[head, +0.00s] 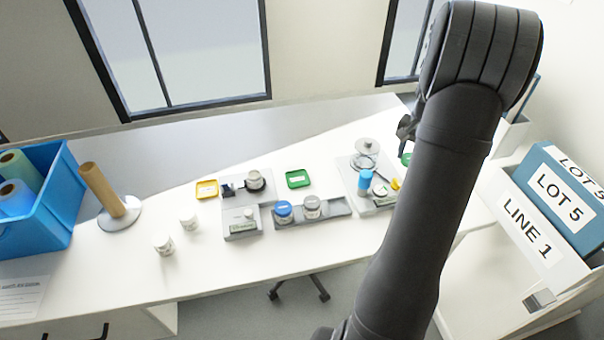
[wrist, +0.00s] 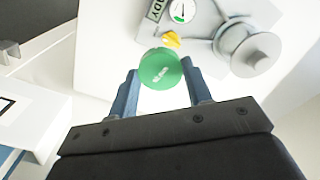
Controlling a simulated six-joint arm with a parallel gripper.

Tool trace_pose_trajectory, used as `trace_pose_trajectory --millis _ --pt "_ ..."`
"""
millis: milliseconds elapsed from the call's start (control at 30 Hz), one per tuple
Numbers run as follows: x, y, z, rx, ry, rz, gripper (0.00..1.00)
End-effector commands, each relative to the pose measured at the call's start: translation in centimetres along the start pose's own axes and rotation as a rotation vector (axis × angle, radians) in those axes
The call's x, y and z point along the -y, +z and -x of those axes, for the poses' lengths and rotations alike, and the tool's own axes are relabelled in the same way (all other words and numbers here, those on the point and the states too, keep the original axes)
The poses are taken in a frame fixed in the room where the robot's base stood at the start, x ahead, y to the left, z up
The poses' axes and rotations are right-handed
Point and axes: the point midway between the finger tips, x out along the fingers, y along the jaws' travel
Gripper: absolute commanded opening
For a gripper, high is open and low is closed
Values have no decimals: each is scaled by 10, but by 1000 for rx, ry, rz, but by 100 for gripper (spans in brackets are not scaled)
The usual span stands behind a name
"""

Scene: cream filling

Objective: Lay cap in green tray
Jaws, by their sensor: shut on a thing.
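My gripper (wrist: 160,70) is shut on a round green cap (wrist: 161,67) with small white lettering, its blue-grey fingers on either side of it. In the head view the cap (head: 406,158) shows as a bit of green beside my arm, at the right part of the table; my arm hides much of that area. The green tray (head: 290,184) is a small square tray with a pale label, on the table left of my gripper.
A grey machine (wrist: 205,15) with a gauge and yellow knob (wrist: 171,40) is near the cap. A yellow tray (head: 206,189), a blue-lidded jar (head: 284,212), a grey-lidded jar (head: 312,208) and a small station (head: 240,222) stand around the green tray. Two white jars (head: 188,222) stand further left.

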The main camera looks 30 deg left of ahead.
Motion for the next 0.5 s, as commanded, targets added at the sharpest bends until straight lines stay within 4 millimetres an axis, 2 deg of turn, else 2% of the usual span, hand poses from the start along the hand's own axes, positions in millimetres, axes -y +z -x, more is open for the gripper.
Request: trace_pose_trajectory --millis 33,200,400,500 --pt "25 8 -5 1 0 61 22" --pt "93 35 -18 1 0 248 22" --pt "154 69 -31 -1 -1 427 22" --pt "172 82 -35 -2 -1 485 22"
